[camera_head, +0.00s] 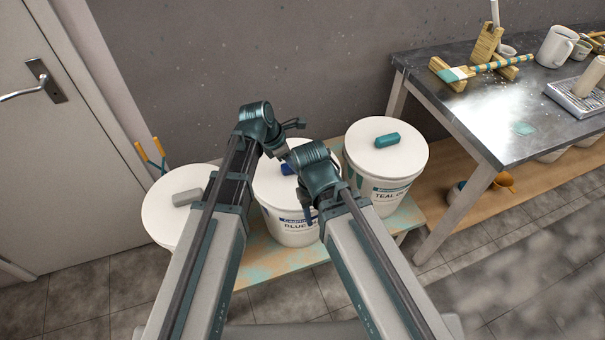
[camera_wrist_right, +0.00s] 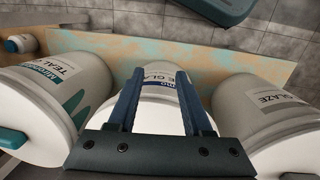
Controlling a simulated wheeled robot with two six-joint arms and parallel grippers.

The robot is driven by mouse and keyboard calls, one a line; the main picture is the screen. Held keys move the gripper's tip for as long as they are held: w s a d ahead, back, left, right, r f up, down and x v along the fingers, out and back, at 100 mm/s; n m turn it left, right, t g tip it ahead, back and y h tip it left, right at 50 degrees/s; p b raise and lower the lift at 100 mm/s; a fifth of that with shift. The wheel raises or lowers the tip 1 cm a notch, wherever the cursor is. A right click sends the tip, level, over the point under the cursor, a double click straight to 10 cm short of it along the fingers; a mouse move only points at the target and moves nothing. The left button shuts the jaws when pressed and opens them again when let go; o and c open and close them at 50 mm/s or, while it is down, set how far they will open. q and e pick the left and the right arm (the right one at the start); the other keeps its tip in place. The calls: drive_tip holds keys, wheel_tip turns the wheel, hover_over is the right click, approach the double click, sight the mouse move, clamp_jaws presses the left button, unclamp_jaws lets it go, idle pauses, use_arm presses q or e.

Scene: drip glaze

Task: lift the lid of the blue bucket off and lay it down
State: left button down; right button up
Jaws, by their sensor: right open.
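The blue bucket (camera_head: 290,228) is white with a label reading "BLUE" and stands between two similar buckets. Its white lid (camera_head: 268,185) is on it, with a blue handle (camera_head: 287,168) partly hidden behind my right wrist. My right gripper (camera_wrist_right: 160,73) is open, its two fingers pointing down over the front of this bucket; in the right wrist view the bucket's label (camera_wrist_right: 161,76) shows between them and nothing is held. My left gripper (camera_head: 296,123) is above the back of the lid, seen side-on, so its jaw opening is unclear.
A teal bucket (camera_head: 378,190) with a teal-handled lid stands to the right, a grey-handled bucket (camera_head: 160,215) to the left. All stand on a low stained wooden bench (camera_head: 262,262). A metal table (camera_head: 490,110) with mugs and tools is at the right.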

use_arm(q)
drive_tip(key=shift+r, duration=0.2)
drive_tip(key=shift+r+p, duration=0.85)
drive_tip(key=shift+p, duration=0.15)
drive_tip(key=shift+r, duration=0.1)
drive_tip(key=shift+r+p, duration=2.4)
drive_tip(key=shift+p, duration=0.15)
